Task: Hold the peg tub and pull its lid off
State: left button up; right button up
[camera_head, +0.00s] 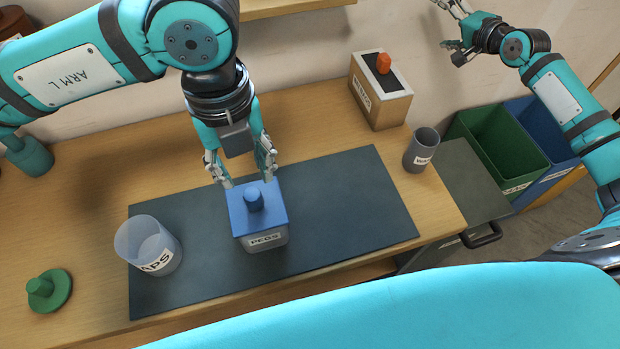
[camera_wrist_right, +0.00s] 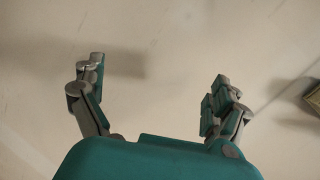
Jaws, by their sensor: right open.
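The peg tub (camera_head: 266,243), labelled PEGS, stands on the dark mat in the head view. Its blue square lid (camera_head: 267,216) with a round knob (camera_head: 254,198) sits on top. My left gripper (camera_head: 243,180) points down just behind the knob, its fingers spread at the back part of the lid. Nothing shows between its fingertips, and I cannot tell whether they touch the lid. My right gripper (camera_head: 456,42) is raised at the upper right, far from the tub. It is open and empty, and also shows in the right wrist view (camera_wrist_right: 155,85) against a bare wall.
A clear tub (camera_head: 148,248) stands left on the dark mat (camera_head: 345,200); a green knobbed lid (camera_head: 50,291) lies farther left. A box with an orange knob (camera_head: 381,92) and a grey cup (camera_head: 421,150) stand right. Green (camera_head: 497,150) and blue bins stand beyond. The mat's right side is clear.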

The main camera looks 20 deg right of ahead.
aim_at(269, 239)
jog(key=s+a+r+g+y, duration=0.1)
jog(key=s+a+r+y, duration=0.15)
jog(key=a, duration=0.75)
jog(key=s+a+r+n+g+y, duration=0.15)
jog(key=a+y, duration=0.25)
jog(key=a, duration=0.6)
jog(key=s+a+r+g+y, duration=0.1)
jog(key=s+a+r+y, duration=0.2)
jog(key=a, duration=0.6)
jog(key=s+a+f+m+g+y, duration=0.3)
jog(key=s+a+f+g, duration=0.35)
jog(key=s, duration=0.45)
jog(key=s+a+f+m+g+y, duration=0.45)
jog(key=s+f, duration=0.25)
jog(key=s, duration=0.4)
jog(key=shift+n+h, duration=0.3)
jog(key=shift+n, duration=0.2)
jog(key=f, duration=0.7)
jog(key=shift+w+a+f, duration=0.15)
jog(key=shift+a+f, duration=0.1)
jog(key=shift+a, duration=0.05)
jog(key=a, duration=0.7)
jog(key=shift+a, duration=0.25)
